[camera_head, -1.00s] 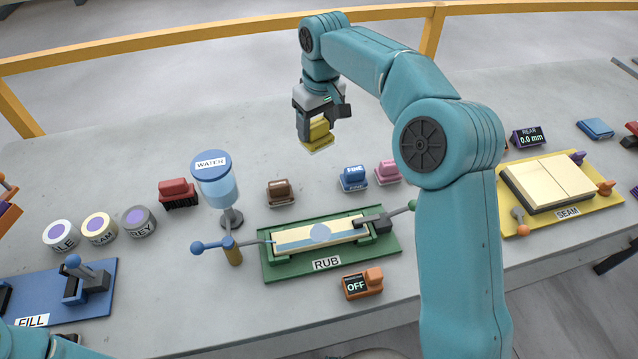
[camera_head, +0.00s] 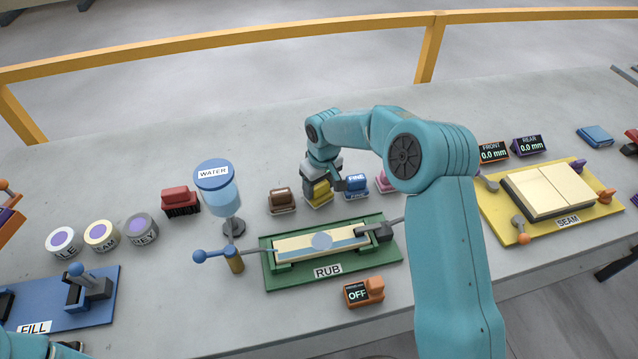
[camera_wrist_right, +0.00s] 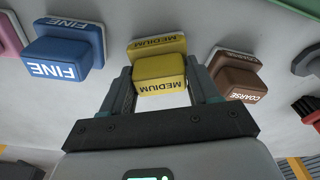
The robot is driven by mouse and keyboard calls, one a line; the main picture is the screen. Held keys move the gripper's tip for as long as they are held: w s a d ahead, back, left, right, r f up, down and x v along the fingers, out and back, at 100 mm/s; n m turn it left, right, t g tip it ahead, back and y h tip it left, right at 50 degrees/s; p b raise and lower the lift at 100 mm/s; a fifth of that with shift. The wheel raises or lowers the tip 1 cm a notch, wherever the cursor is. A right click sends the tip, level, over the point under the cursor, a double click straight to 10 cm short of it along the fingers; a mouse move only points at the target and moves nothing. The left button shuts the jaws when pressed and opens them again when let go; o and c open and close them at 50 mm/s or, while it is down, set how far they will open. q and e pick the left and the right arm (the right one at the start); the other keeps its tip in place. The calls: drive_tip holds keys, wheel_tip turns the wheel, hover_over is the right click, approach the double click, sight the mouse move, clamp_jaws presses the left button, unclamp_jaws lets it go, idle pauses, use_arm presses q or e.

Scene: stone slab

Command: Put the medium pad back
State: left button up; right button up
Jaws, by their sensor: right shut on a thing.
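The yellow medium pad (camera_head: 318,194) is down at the slab, in the row between the brown coarse pad (camera_head: 282,201) and the blue fine pad (camera_head: 356,185). My right gripper (camera_head: 322,183) is over it with its jaws shut on it. In the right wrist view the medium pad (camera_wrist_right: 160,75) shows its "MEDIUM" lettering between the two fingers. The coarse pad (camera_wrist_right: 238,77) and the fine pad (camera_wrist_right: 62,50) stand apart on either side. Whether the pad's underside touches the slab is hard to tell. My left gripper is not in view.
The green RUB fixture (camera_head: 268,253) with a pale striped slab stands in front of the pads. A water bottle (camera_head: 217,190) and a red brush (camera_head: 180,200) are to the left. A pink pad (camera_head: 382,181) sits beside the fine pad. Bare stone lies behind the row.

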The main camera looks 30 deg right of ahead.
sight(322, 187)
drive_tip(key=shift+f, duration=0.15)
drive_tip(key=o, duration=1)
drive_tip(key=r, duration=0.4)
drive_tip(key=s+r, duration=0.1)
drive_tip(key=r, duration=0.3)
drive_tip(key=r+b, duration=0.1)
drive_tip(key=r, duration=0.3)
drive_tip(key=shift+s+r, duration=0.2)
drive_tip(key=shift+s, duration=0.05)
drive_tip(key=shift+d, duration=0.1)
